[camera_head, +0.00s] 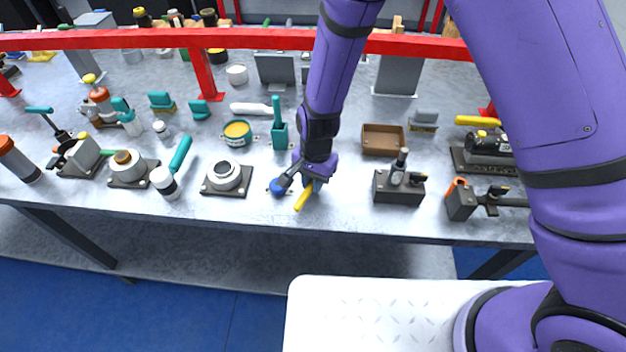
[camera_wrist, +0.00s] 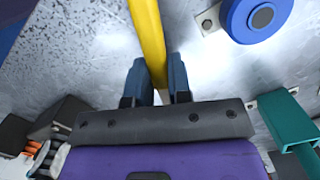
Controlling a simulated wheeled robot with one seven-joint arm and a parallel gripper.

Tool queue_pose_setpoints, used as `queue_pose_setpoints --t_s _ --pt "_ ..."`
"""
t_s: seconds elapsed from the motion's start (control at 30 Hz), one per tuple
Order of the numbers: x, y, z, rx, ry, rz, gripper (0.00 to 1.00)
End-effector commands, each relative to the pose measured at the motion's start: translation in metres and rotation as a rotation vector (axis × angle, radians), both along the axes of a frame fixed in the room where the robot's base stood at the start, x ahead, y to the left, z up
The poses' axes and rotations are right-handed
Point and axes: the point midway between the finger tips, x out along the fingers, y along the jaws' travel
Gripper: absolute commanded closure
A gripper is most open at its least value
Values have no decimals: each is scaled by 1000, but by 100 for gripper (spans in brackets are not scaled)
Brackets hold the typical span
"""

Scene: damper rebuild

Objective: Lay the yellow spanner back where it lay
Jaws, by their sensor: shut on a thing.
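The yellow spanner (camera_head: 303,199) shows at my gripper (camera_head: 310,183), near the front edge of the grey bench. In the wrist view the yellow spanner (camera_wrist: 149,35) runs from the top edge down between the two blue fingers of my gripper (camera_wrist: 158,68), which are shut on it. A round blue piece (camera_head: 278,188) is just left of the gripper in the head view, and the blue piece (camera_wrist: 255,15) is at upper right in the wrist view.
A teal holder (camera_head: 279,137) stands behind the gripper. A flanged grey part (camera_head: 227,177) is to the left, and a dark block (camera_head: 398,186) and brown tray (camera_head: 383,139) to the right. A red rail (camera_head: 240,39) crosses above the bench. Small metal tabs (camera_wrist: 208,21) sit on the bench.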

Motion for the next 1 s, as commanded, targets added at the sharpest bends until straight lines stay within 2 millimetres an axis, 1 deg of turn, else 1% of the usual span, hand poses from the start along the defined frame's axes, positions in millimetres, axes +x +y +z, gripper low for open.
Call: queue_pose_setpoints --t_s 0.03,0.07,0.1,0.13,0.17,0.43,0.57,0.67,1.0 --pt "0 0 -2 0 1 0 100" --pt "0 0 -1 0 0 0 74" --pt "0 0 -1 0 0 0 65" --pt "0 0 -1 0 0 0 58" --pt "0 0 -1 0 0 0 56" --pt "0 0 0 0 0 0 56" --pt "1 0 8 1 -3 0 56" --pt "3 -1 21 2 -3 0 56" --pt "9 -4 85 2 -3 1 56"
